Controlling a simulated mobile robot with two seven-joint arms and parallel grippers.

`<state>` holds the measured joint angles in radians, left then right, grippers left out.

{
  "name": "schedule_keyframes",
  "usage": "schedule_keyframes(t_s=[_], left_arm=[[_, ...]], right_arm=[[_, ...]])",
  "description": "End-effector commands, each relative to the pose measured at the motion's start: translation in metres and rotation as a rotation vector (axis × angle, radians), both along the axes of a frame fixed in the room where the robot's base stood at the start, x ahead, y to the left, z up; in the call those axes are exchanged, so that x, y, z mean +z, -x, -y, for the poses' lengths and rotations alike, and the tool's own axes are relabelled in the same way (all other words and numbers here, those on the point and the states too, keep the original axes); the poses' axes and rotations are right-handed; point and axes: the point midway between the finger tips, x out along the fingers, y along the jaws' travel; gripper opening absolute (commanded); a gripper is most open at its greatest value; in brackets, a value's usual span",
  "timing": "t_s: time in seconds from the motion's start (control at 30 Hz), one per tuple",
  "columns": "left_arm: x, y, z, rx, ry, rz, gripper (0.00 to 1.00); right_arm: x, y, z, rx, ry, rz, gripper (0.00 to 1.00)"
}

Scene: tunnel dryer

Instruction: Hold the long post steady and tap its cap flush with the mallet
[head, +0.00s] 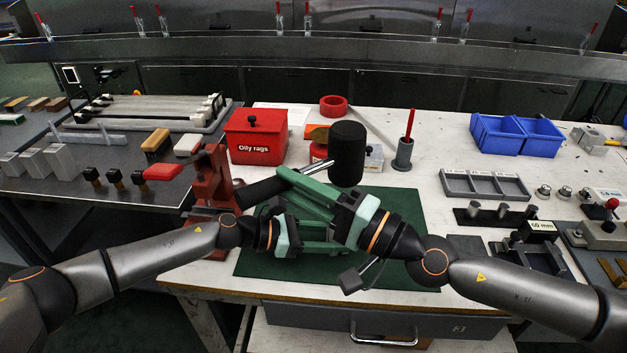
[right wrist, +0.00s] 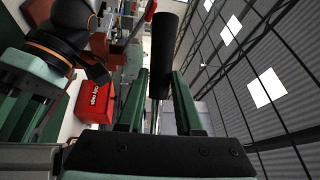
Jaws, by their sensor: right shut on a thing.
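My right gripper (head: 290,180) is shut on the mallet's handle (head: 312,166) above the green mat. The mallet's black head (head: 347,150) stands beyond the fingers to the right, and its black grip (head: 262,190) points left. In the right wrist view a black cylinder (right wrist: 163,55), apparently the grip, and a thin silver shaft (right wrist: 156,116) show between the green fingers. My left gripper (head: 332,240) is low over the mat, just below the right one, its fingers pointing right. What lies between them is hidden. I cannot make out the long post or its cap.
A red vise (head: 211,185) stands behind the left wrist. A red "Oily rags" bin (head: 257,143) is behind it. A grey cup (head: 403,155) with a red-handled tool, a grey divided tray (head: 484,186) and blue bins (head: 518,135) are to the right. The green mat (head: 400,215) has bare room.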

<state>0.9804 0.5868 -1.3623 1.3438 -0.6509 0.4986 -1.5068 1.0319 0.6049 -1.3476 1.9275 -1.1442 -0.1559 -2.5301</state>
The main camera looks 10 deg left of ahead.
Motion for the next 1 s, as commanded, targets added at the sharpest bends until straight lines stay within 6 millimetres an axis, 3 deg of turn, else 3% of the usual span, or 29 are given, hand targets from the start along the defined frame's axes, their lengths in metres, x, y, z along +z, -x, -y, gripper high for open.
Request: schedule_keyframes(t_s=[0.2, 0.47, 1.0], left_arm=[[0.0, 0.0, 0.0, 0.001, 0.0, 0.0, 0.01], [0.0, 0.0, 0.0, 0.001, 0.0, 0.0, 0.01], [0.0, 0.0, 0.0, 0.0, 0.001, 0.0, 0.01]], right_arm=[[0.004, 0.008, -0.006, -0.012, -0.019, 0.023, 0.0], [-0.02, 0.008, -0.006, -0.016, -0.019, 0.018, 0.0], [-0.038, 0.008, -0.006, -0.013, -0.019, 0.022, 0.0]])
